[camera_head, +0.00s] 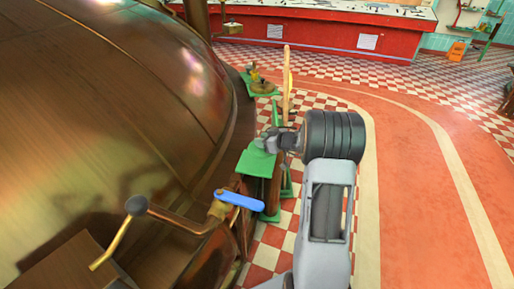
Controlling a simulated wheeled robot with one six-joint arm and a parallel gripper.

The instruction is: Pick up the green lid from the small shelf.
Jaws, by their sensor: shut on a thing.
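My gripper (265,141) is at the left end of my arm, just above the small green shelf (252,167) beside the kettle. It is shut on the green lid (259,143), of which only a small green patch shows at the fingertips. The lid blends with the green shelf behind and below it. I cannot tell whether it still touches the shelf.
A large copper kettle (90,110) fills the left. A valve with a blue handle (240,200) juts out in front of the shelf. Another green ledge (262,92) with brass parts lies beyond. A red counter (300,32) stands far back; the floor at right is clear.

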